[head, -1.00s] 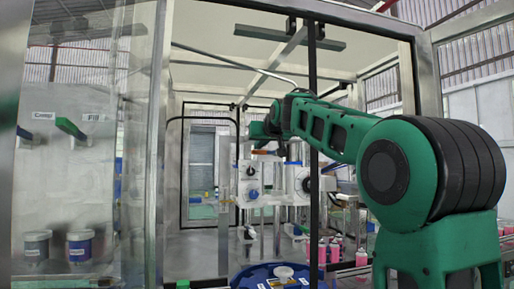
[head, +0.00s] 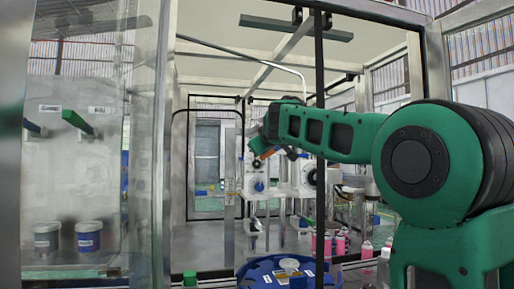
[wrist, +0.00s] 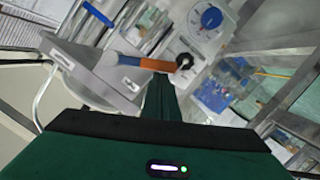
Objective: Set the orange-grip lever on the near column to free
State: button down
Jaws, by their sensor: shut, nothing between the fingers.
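The lever with the orange grip (wrist: 160,64) shows in the wrist view, lying roughly level just beyond my fingertips. It has a blue section on its left and a dark round end on its right. My gripper (wrist: 162,84) is shut and empty, its green fingers pointing up the picture at the orange grip. I cannot tell whether they touch it. In the head view my gripper (head: 259,146) is at the machine column, with a small patch of orange below it. The arm hides part of the column.
A blue-handled lever (wrist: 98,14) and a blue dial (wrist: 211,18) are close to the grip. A grey plate (wrist: 85,70) carries small labels I cannot read.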

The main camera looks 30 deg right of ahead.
jog(key=f+n, duration=0.1)
jog(key=f+n+h, duration=0.1)
jog(key=shift+s+d+f+n, duration=0.1)
jog(key=shift+d+f+n, duration=0.1)
jog(key=shift+d+n, duration=0.15)
jog(key=shift+s+d+f, duration=0.15)
jog(key=shift+d+f, duration=0.4)
jog(key=shift+f, duration=0.15)
jog(key=shift+f, duration=0.15)
jog(key=s+a+r, duration=0.3)
jog(key=s+a, duration=0.4)
jog(key=a, duration=0.1)
jog(key=shift+s+r, duration=0.2)
jog(key=shift+s, duration=0.15)
dwell(0.5)
